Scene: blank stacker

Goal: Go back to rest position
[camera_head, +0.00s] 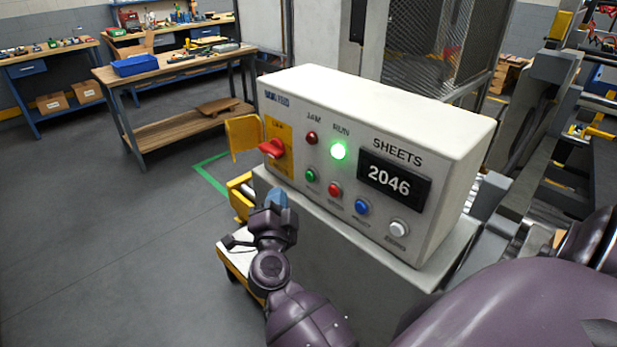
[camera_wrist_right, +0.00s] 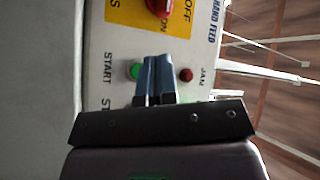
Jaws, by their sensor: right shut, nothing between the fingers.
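My right gripper (camera_head: 277,200) is in front of the lower left of the white control box (camera_head: 385,105). Its blue fingers (camera_wrist_right: 155,78) are together and empty, pointing at the panel. In the wrist view they are beside the green start button (camera_wrist_right: 134,71) and the red jam lamp (camera_wrist_right: 186,74). I cannot tell whether they touch the panel. The run lamp (camera_head: 338,151) glows green, and the sheets display (camera_head: 394,180) reads 2046. The red rotary switch (camera_head: 272,149) is on a yellow plate. My left gripper is not in view.
The control box stands on a grey cabinet (camera_head: 335,245), with yellow parts (camera_head: 241,195) to its left. A workbench (camera_head: 170,65) with a blue bin is at the back left. A conveyor frame (camera_head: 545,120) is at the right. The floor at left is clear.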

